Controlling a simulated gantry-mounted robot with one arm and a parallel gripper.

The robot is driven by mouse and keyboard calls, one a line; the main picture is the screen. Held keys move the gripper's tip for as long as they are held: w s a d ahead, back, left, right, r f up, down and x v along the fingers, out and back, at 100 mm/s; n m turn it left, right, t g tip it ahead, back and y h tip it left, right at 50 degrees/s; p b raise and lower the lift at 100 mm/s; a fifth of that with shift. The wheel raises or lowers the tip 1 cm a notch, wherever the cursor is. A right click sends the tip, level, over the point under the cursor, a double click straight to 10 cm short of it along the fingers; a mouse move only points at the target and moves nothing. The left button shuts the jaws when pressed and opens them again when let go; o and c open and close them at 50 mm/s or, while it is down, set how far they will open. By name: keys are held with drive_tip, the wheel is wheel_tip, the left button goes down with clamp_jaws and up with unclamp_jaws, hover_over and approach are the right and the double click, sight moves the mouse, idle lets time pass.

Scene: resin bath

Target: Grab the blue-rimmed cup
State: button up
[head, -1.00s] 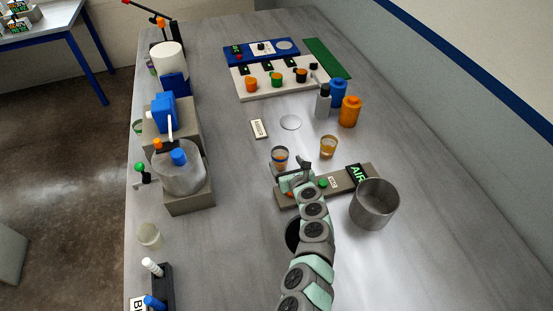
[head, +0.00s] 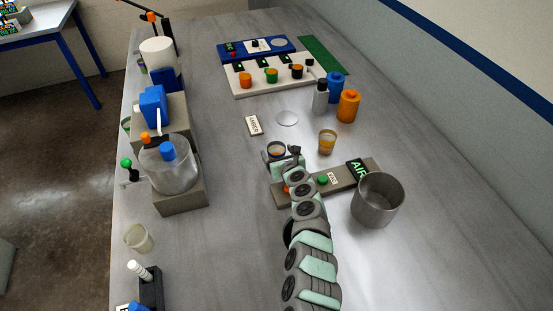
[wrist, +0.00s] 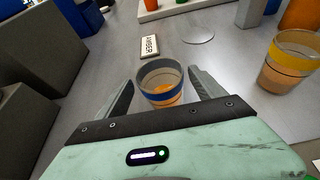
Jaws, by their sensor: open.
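The blue-rimmed cup (wrist: 160,84) is clear with a blue band and some orange liquid low inside. In the wrist view it stands between the two open fingers of my gripper (wrist: 161,90), with a visible gap on either side. In the head view the cup (head: 277,150) shows just beyond my gripper (head: 287,158), which partly hides its lower part. A second cup with a yellow band and amber contents (wrist: 289,62) stands to the right, apart from the gripper; it also shows in the head view (head: 327,142).
A label plate (head: 254,125) and a pale disc (head: 287,118) lie behind the cup. A grey bar with an AIR sign (head: 343,180) and a metal pot (head: 377,200) stand to the right. Orange (head: 348,106) and blue bottles are farther back. Grey machines (head: 181,198) line the left.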

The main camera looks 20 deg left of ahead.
sight(274, 146)
drive_tip(key=b+x, duration=0.4)
drive_tip(key=shift+w+a+r, duration=0.1)
drive_tip(key=shift+w, duration=0.1)
drive_tip(key=shift+w+a+r+b, duration=0.1)
drive_tip(key=shift+w+a+b, duration=0.05)
drive_tip(key=shift+b, duration=0.15)
drive_tip(key=shift+c, duration=0.3)
drive_tip(key=c, duration=1.4)
